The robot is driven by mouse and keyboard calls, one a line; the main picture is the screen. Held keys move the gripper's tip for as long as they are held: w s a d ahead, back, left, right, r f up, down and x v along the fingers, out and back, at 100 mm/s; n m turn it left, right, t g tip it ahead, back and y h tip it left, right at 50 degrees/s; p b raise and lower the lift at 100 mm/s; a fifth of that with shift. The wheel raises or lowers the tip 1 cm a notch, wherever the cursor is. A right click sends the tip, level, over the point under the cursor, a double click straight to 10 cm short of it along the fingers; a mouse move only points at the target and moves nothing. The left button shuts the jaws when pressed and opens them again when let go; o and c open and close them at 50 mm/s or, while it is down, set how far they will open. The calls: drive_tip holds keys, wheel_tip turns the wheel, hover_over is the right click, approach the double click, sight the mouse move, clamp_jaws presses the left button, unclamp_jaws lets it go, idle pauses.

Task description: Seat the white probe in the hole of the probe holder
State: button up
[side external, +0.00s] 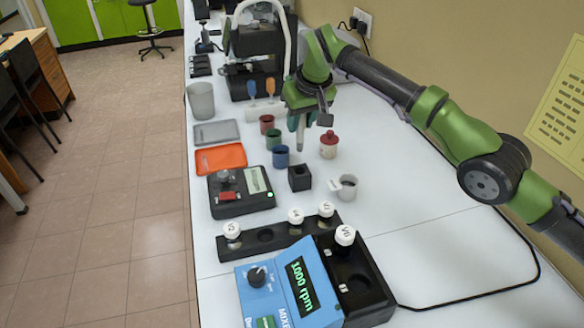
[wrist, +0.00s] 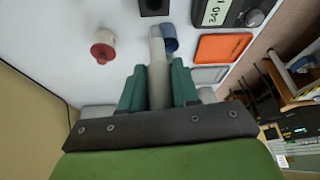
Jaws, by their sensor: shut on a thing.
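My gripper (side external: 298,122) is shut on the white probe (side external: 300,138), which hangs roughly upright below the fingers above the bench. In the wrist view the probe (wrist: 157,62) lies between the two teal fingers of my gripper (wrist: 158,88). The probe holder is likely the small black block (side external: 299,178) with a dark opening in its top. It stands on the bench in front of the probe, apart from it. In the wrist view the block (wrist: 154,7) is cut off by the top edge, beyond the probe's tip.
Red, green and blue cups (side external: 281,156) stand left of the probe. A red-capped white jar (side external: 328,147) is close on its right. A white mug (side external: 346,188) sits right of the block. A scale (side external: 240,192) and blue mixer (side external: 290,284) are nearer the camera. The right bench is clear.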

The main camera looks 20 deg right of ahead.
sight(301, 138)
drive_tip(key=shift+s+r, duration=0.1)
drive_tip(key=shift+r, duration=0.25)
drive_tip(key=shift+f, duration=0.1)
drive_tip(key=shift+s, duration=0.15)
drive_tip(key=shift+f, duration=2.75)
drive_tip(key=shift+f, duration=2.35)
drive_tip(key=o, duration=1.4)
